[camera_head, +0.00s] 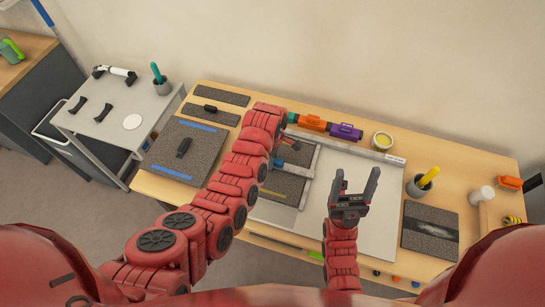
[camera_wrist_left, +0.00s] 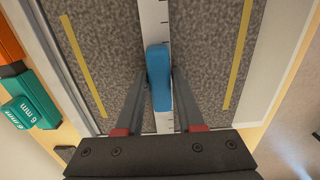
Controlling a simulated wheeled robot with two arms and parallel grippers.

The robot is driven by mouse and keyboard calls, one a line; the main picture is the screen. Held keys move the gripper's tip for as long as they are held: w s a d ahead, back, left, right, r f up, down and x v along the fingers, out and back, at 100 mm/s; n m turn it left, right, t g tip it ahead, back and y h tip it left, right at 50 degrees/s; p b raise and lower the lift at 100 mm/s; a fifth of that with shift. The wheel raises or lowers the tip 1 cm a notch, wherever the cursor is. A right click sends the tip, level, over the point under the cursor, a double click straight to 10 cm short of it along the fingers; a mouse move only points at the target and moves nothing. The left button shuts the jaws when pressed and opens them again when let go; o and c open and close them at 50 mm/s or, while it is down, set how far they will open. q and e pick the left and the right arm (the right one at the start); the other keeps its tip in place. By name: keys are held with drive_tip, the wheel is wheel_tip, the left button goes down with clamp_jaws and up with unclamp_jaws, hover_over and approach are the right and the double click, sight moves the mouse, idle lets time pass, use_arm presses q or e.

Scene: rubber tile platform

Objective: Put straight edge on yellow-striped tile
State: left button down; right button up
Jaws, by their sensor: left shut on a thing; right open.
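The straight edge (camera_wrist_left: 154,22) is a white strip with dark tick marks and a blue handle (camera_wrist_left: 159,78). My left gripper (camera_wrist_left: 162,88) is shut on the blue handle in the left wrist view. The grey speckled yellow-striped tile (camera_wrist_left: 205,40) lies below, with the strip between its two yellow stripes. I cannot tell whether the strip touches the tile. In the head view the tile (camera_head: 285,186) sits in a light frame, partly hidden by my left arm, and the straight edge is mostly hidden. My right gripper (camera_head: 355,190) is open and empty over the pale board.
A blue-striped tile (camera_head: 205,140) lies left. Orange and purple blocks (camera_head: 313,123) and a yellow tin (camera_head: 382,141) stand at the back. A cup (camera_head: 419,187), a dark tile (camera_head: 430,230) and a mallet (camera_head: 481,196) are right. The pale board (camera_head: 375,215) has bare room.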

use_arm(q)
drive_tip(key=shift+f, duration=0.2)
drive_tip(key=c, duration=0.5)
unclamp_jaws()
drive_tip(key=shift+r, duration=0.1)
drive_tip(key=shift+r, duration=0.3)
wheel_tip(320, 180, up, 6)
drive_tip(key=b, duration=0.2)
drive_tip(key=shift+b, duration=0.35)
wheel_tip(320, 180, up, 6)
drive_tip(key=p, duration=0.4)
drive_tip(key=shift+f+p, duration=0.2)
drive_tip(key=shift+p, duration=0.15)
